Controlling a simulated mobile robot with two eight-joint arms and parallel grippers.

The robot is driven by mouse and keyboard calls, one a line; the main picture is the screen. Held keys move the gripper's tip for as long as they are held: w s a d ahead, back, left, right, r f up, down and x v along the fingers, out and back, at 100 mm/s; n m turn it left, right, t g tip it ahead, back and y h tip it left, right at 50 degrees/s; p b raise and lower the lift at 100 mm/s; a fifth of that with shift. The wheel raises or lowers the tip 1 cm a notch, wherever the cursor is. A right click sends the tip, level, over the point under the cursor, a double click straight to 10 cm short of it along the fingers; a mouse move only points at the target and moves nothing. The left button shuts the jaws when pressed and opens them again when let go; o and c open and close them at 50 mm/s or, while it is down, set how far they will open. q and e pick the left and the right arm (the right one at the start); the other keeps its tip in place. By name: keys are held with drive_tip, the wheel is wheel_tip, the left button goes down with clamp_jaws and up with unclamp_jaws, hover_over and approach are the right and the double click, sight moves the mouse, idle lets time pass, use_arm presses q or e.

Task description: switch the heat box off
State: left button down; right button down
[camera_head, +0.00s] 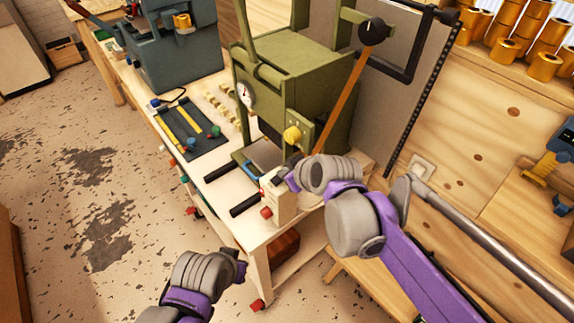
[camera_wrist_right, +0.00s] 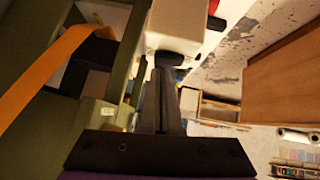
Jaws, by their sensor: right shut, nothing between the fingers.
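A small cream box (camera_head: 281,203), which looks like the heat box, stands at the front corner of the white-topped bench (camera_head: 222,190). A red knob (camera_head: 266,212) is on its front. My right gripper (camera_head: 289,178) is at the box's upper part, shut and empty. In the right wrist view its closed fingers (camera_wrist_right: 161,95) point at a dark switch-like part (camera_wrist_right: 168,58) on the cream box (camera_wrist_right: 180,25). They are at or very close to it; I cannot tell if they touch. The switch's position is unclear. My left gripper (camera_head: 240,266) is low, away from the bench, its jaws unclear.
A green press (camera_head: 290,75) with a gauge, a yellow knob (camera_head: 292,134) and an orange lever (camera_head: 340,100) rises just behind the box. A dark tool mat (camera_head: 190,130) lies farther along the bench. Open floor (camera_head: 100,220) is at left.

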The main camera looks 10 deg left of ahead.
drive_tip(key=shift+f, duration=0.4)
drive_tip(key=shift+w+d+f+g, duration=0.1)
drive_tip(key=shift+d+f+g, duration=0.05)
drive_tip(key=shift+f+g, duration=0.15)
drive_tip(key=shift+s+a, duration=0.4)
drive_tip(key=shift+s, duration=0.15)
drive_tip(key=shift+s+a+r, duration=0.1)
drive_tip(key=shift+s+a, duration=0.05)
drive_tip(key=shift+a, duration=0.05)
